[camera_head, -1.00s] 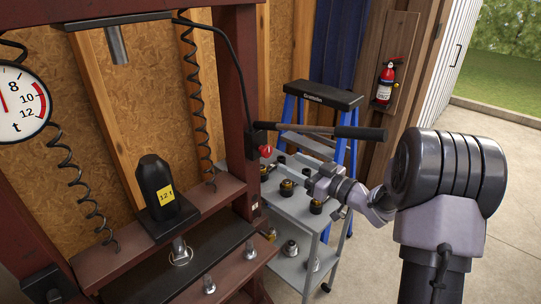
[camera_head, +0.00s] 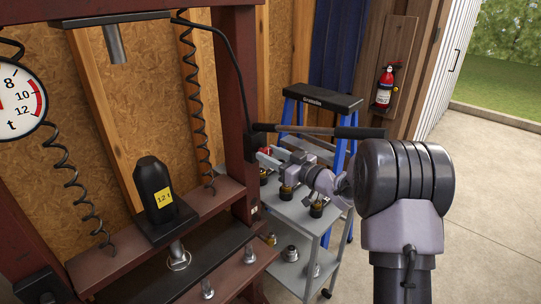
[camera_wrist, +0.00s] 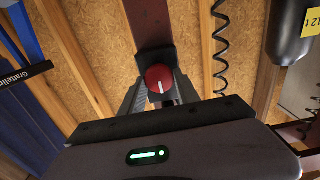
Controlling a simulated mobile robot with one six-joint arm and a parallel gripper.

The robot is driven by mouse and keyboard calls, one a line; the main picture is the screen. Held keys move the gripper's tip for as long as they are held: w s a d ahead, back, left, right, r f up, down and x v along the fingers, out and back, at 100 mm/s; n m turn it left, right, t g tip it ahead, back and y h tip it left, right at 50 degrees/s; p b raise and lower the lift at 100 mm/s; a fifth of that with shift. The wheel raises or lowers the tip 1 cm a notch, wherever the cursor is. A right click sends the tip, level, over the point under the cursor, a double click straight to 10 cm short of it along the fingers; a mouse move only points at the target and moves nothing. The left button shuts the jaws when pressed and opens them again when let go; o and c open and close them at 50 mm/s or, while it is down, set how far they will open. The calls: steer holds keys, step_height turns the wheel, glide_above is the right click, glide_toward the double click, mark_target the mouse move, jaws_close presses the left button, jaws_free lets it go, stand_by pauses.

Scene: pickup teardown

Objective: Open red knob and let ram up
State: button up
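The red knob (camera_wrist: 159,79) is on a dark block on the press's right upright. In the wrist view it sits between the two fingertips of my open gripper (camera_wrist: 159,92), its white mark pointing down and slightly right. I cannot tell whether the fingers touch it. In the head view the knob (camera_head: 265,150) is partly hidden by my gripper (camera_head: 263,160). A black bottle jack (camera_head: 155,190) with a yellow 12 t label stands upright on the press's middle beam. A steel rod (camera_head: 114,43) hangs from the top. Which one is the ram is unclear.
A dark pump handle (camera_head: 320,131) stretches right, just above my gripper. A grey cart (camera_head: 300,215) with several fittings stands below it, by a blue stepladder (camera_head: 323,99). The gauge (camera_head: 18,103) is cut off at left. Concrete floor at right is clear.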

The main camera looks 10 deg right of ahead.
jaws_close()
steer(key=shift+n+b, duration=0.3)
steer(key=shift+s+a+f+n+b, duration=0.1)
steer(key=shift+f+n+b, duration=0.05)
steer(key=shift+n+b, duration=3.25)
steer(key=shift+a+f+n+b, duration=0.1)
steer(key=shift+n+b, duration=2.7)
steer(key=shift+n, duration=1.5)
steer(key=o, duration=1.2)
jaws_free()
steer(key=shift+c, duration=0.2)
